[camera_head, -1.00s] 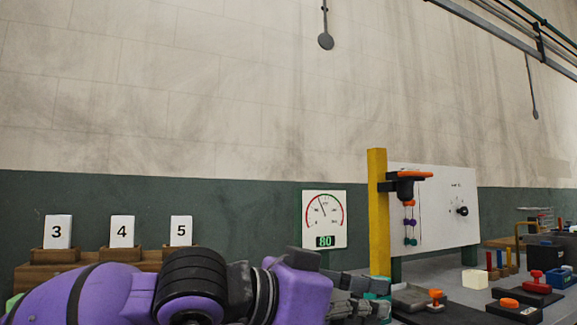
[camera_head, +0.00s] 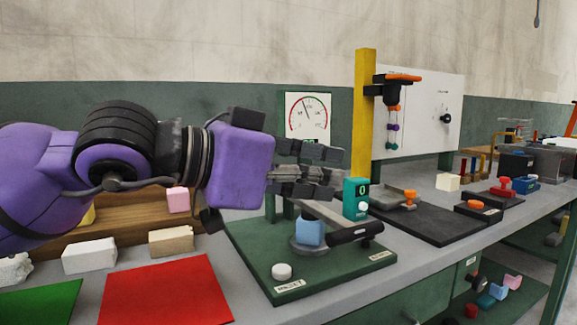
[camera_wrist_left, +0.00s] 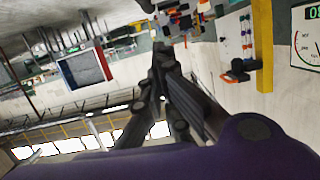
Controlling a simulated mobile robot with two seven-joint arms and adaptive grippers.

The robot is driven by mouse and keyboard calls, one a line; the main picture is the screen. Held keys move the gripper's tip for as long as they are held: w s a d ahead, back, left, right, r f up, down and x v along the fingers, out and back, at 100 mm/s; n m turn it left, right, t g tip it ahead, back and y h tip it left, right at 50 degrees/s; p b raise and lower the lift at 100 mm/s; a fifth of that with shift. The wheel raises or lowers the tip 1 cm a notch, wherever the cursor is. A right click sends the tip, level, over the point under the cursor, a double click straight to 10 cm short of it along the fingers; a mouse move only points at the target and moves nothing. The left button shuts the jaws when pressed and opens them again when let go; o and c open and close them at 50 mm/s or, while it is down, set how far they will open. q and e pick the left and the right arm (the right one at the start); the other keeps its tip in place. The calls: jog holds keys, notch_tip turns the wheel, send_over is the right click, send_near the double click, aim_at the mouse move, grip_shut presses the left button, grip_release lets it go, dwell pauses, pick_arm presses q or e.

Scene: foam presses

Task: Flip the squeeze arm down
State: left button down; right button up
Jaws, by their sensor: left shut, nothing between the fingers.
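A green base board (camera_head: 330,278) lies on the grey bench. On it a light blue foam block (camera_head: 309,232) sits on a round grey plate. A grey bar with a black cylindrical handle (camera_head: 355,233), which looks like the squeeze arm, slants down beside the block's right side; its upper part is partly hidden behind my gripper. I cannot tell whether it touches the block. My left gripper (camera_head: 338,174) comes in from the left, shut and empty, above and behind the block. Its closed fingers also show in the left wrist view (camera_wrist_left: 162,58). My right gripper is not in view.
A teal counter box (camera_head: 356,197) reading 0 stands right of the fingertips, near a yellow post (camera_head: 364,110). A white button (camera_head: 282,271) is at the board's front left. A red mat (camera_head: 165,295) and pale blocks lie left.

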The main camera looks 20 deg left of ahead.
pick_arm(q)
jog(key=shift+p+v, duration=0.65)
jog(key=shift+v, duration=2.15)
jog(key=shift+r, duration=0.15)
